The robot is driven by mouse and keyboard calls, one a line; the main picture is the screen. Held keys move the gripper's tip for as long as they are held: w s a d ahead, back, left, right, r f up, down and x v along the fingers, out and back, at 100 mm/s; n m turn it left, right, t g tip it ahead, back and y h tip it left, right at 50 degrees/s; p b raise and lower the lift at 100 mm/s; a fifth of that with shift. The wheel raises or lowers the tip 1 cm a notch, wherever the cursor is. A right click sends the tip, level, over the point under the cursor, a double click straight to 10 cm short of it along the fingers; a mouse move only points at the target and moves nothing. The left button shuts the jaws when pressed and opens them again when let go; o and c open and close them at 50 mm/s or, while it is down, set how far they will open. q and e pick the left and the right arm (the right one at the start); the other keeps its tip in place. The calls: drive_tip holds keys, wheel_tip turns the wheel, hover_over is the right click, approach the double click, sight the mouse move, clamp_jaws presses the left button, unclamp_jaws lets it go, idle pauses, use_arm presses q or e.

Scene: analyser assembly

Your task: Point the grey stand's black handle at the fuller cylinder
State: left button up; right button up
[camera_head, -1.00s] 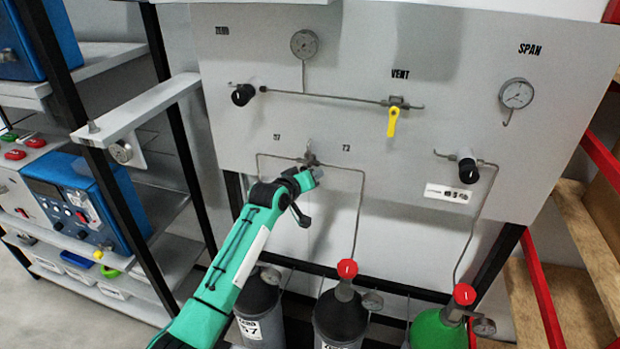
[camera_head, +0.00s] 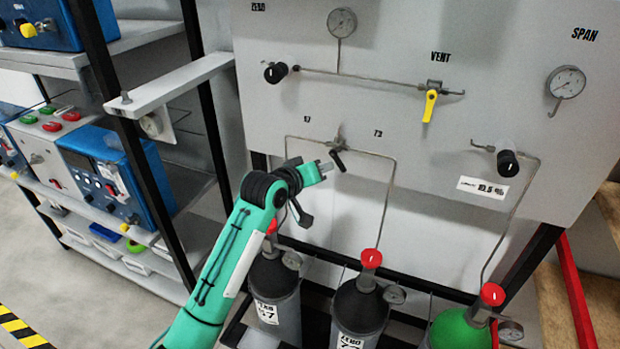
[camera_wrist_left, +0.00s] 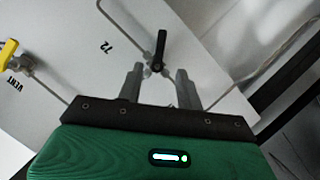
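The black handle (camera_head: 339,159) sits on a small valve on the upright grey panel (camera_head: 410,205), between two pipe branches, and points down and slightly right. In the left wrist view the handle (camera_wrist_left: 160,47) shows beyond the fingertips, in line with the gap between them. My left gripper (camera_head: 326,168) is just left of the handle in the head view. Its two fingers (camera_wrist_left: 160,80) are apart with nothing between them. Two grey cylinders with black shoulders stand below, the left (camera_head: 277,290) and the middle (camera_head: 358,310). Their gauges (camera_head: 291,261) and (camera_head: 395,294) are too small to read. My right gripper is out of view.
A yellow vent handle (camera_head: 430,105) and black knobs (camera_head: 276,73) and (camera_head: 507,163) stick out from the panel. A green cylinder (camera_head: 458,331) stands at the lower right. A shelf rack (camera_head: 170,92) with blue instruments is at the left.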

use_arm(q)
drive_tip(key=shift+b+v, duration=0.35)
drive_tip(key=shift+v, duration=1.45)
